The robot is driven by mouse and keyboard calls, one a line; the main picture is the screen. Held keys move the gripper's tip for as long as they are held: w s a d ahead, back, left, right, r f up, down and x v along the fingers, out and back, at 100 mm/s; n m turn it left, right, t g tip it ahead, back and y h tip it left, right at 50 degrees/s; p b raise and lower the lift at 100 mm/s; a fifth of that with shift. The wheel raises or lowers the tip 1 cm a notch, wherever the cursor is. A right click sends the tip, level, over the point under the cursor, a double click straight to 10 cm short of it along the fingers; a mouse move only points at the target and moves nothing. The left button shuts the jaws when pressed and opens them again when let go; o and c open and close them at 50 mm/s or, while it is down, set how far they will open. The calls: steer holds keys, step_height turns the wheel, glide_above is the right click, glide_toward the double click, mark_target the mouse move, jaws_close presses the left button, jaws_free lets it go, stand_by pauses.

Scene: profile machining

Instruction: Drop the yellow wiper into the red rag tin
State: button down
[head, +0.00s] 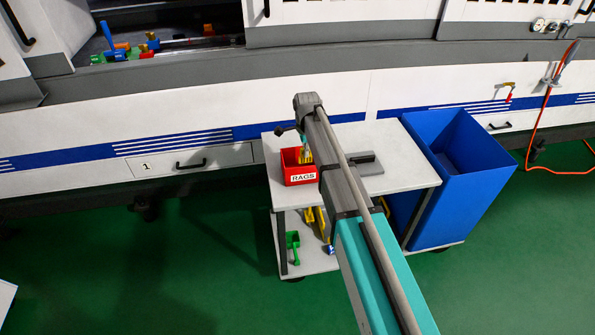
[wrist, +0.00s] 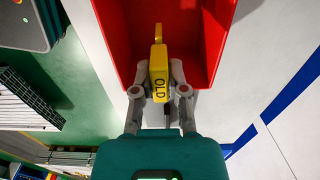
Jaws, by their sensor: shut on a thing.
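The red rag tin (head: 301,176), labelled RAGS, stands on the left of the white cart top in the head view. Its red inside fills the upper middle of the wrist view (wrist: 205,45). The yellow wiper (wrist: 158,58), marked OLD, is between the two fingers of my gripper (wrist: 159,80), which is shut on it. The wiper points into the tin's opening in the wrist view. In the head view, a bit of yellow shows at the tin's mouth under my arm's end; my arm hides part of the tin and cart.
A tall blue bin (head: 460,210) stands at the cart's right. A grey flat item (head: 367,163) lies on the cart top (head: 405,178). A green tool (head: 292,243) and yellow items sit on the lower shelf. The white machine front runs behind. Green floor is clear at left.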

steer(key=c, duration=0.6)
jaws_free()
steer(key=shift+w, duration=0.1)
steer(key=s+d+r+n+p, duration=0.3)
steer(key=s+d+n, duration=0.2)
steer(key=s+d, duration=0.2)
steer(key=s+d+r+n+p, duration=0.3)
steer(key=s+d+n, duration=0.2)
steer(key=s, duration=0.5)
steer(key=s+d+r+n+p, duration=0.3)
steer(key=s+d+n, duration=0.1)
steer(key=s+d, duration=0.5)
steer(key=shift+d+r+n, duration=0.2)
steer(key=shift+d+n, duration=0.2)
steer(key=shift+d, duration=0.1)
steer(key=shift+w, duration=0.1)
